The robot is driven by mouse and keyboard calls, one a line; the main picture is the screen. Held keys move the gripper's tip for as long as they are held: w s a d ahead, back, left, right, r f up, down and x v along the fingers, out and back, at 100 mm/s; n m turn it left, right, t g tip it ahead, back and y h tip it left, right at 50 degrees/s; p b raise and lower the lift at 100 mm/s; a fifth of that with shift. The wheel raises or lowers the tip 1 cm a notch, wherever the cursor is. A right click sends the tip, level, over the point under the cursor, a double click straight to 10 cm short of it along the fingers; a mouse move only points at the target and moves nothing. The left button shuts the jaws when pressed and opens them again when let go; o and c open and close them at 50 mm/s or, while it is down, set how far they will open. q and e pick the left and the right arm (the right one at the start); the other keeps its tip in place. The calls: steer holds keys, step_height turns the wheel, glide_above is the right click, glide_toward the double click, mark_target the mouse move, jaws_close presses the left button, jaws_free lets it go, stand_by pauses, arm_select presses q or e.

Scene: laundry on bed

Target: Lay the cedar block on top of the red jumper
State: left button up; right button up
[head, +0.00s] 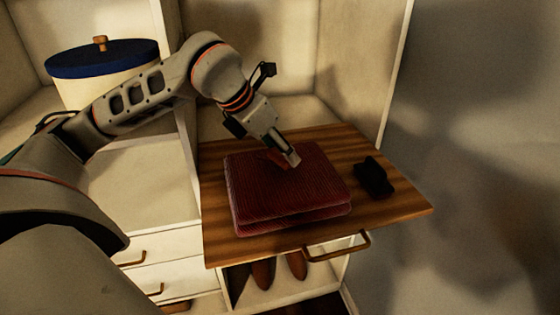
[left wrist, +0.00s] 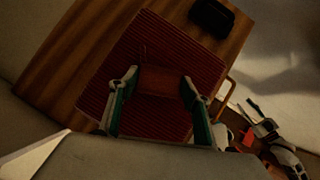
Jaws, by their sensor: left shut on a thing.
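The red jumper (head: 270,195) lies folded and ribbed on a striped wooden board (head: 225,250). It also fills the middle of the left wrist view (left wrist: 150,42). My left gripper (head: 290,159) is over the back part of the jumper, pointing down. Its fingers (left wrist: 158,95) are shut on the reddish-brown cedar block (left wrist: 160,81), one on each side. In the head view the block (head: 274,156) is partly hidden by the gripper. It is low over the jumper; I cannot tell whether it touches.
A small black item (head: 374,177) lies on the board, right of the jumper. A round box with a blue lid (head: 100,58) stands at the back left. Brown shoes (head: 297,264) are under the board, below a metal handle (head: 338,250). White panels stand behind and left.

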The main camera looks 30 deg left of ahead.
mark_target(276, 156)
arm_select(q)
step_height(276, 156, down, 3)
steer(key=shift+f, duration=0.15)
steer(key=o, duration=0.9)
steer(key=v, duration=1.2)
